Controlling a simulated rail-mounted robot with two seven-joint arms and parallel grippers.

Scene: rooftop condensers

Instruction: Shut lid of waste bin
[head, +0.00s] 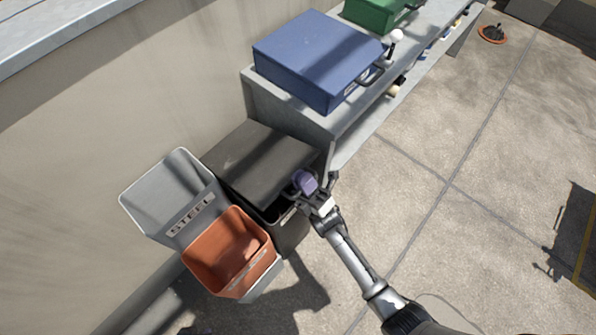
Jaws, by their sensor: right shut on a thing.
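A black bin (293,232) stands on the ground by the wall. Its dark flat lid (262,160) covers most of the top, and a dark strip shows below the lid's front edge. I cannot tell whether it is fully shut. My right gripper (309,189) is at the black bin's front right corner, shut on a small purple object (304,181). I cannot tell whether this object touches the lid. My left gripper is not in view.
A grey bench (345,135) stands right behind the black bin. The wall (100,120) is at the left. The paved floor (450,190) at the right is mostly clear.

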